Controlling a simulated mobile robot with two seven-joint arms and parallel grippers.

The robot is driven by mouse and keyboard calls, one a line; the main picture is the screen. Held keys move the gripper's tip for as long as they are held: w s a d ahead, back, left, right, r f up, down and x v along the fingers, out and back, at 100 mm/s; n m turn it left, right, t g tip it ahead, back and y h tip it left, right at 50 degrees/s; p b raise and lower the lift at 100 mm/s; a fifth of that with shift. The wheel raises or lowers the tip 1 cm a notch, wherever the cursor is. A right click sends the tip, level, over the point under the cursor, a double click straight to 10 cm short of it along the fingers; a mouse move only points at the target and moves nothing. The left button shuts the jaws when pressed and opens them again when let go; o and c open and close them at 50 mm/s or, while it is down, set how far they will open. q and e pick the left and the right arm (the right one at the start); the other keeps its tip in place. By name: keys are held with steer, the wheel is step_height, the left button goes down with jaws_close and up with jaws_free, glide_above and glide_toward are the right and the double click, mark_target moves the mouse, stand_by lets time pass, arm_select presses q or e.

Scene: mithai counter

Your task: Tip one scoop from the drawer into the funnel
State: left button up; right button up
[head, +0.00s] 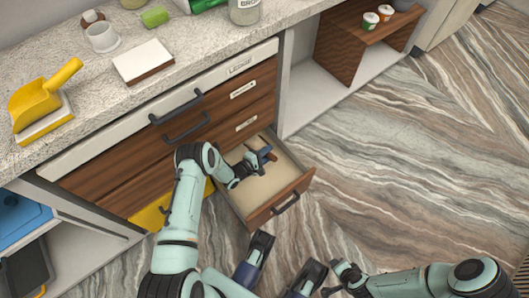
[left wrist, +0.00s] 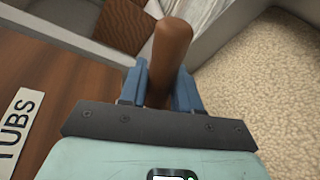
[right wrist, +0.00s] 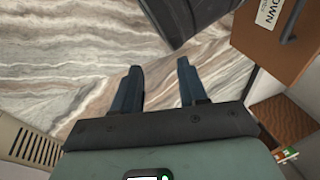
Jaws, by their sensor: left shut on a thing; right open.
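The open drawer (head: 261,217) holds pale grains (head: 272,186), which also fill the right of the left wrist view (left wrist: 266,65). My left gripper (head: 264,154) reaches over the drawer and is shut on a brown wooden handle (left wrist: 172,45), seen upright between its blue fingers. I take it for the scoop's handle; the scoop's bowl is hidden. My right gripper (right wrist: 158,88) is open and empty above the floor.
Closed drawers with dark handles (head: 176,107) sit above the open one. Bare marbled floor (head: 420,150) lies to the right.

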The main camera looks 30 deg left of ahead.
mark_target(275, 158)
arm_select(q)
steer(key=d+r+p, duration=0.1)
steer(key=r+p, duration=0.1)
steer(key=s+d+r+m+p, duration=0.1)
steer(key=d+r+p, duration=0.1)
steer(key=d+r+m+p, duration=0.1)
steer(key=r, duration=0.1)
steer(key=shift+s+d+r+t+y+p, duration=0.25)
steer(key=shift+s+d+t+y+p, duration=0.05)
steer(key=shift+s+t+y+p, duration=0.1)
arm_select(e)
steer(key=s+a+r+g+y, duration=0.1)
steer(key=s+a+r+g, duration=0.1)
steer(key=s+a+r, duration=0.2)
steer(key=s+r, duration=0.3)
steer(key=s, duration=0.1)
steer(key=shift+s+a+r+n+g+y, duration=0.25)
steer(key=shift+s+a+n+g+y, duration=0.05)
steer(key=shift+s+n+g, duration=0.1)
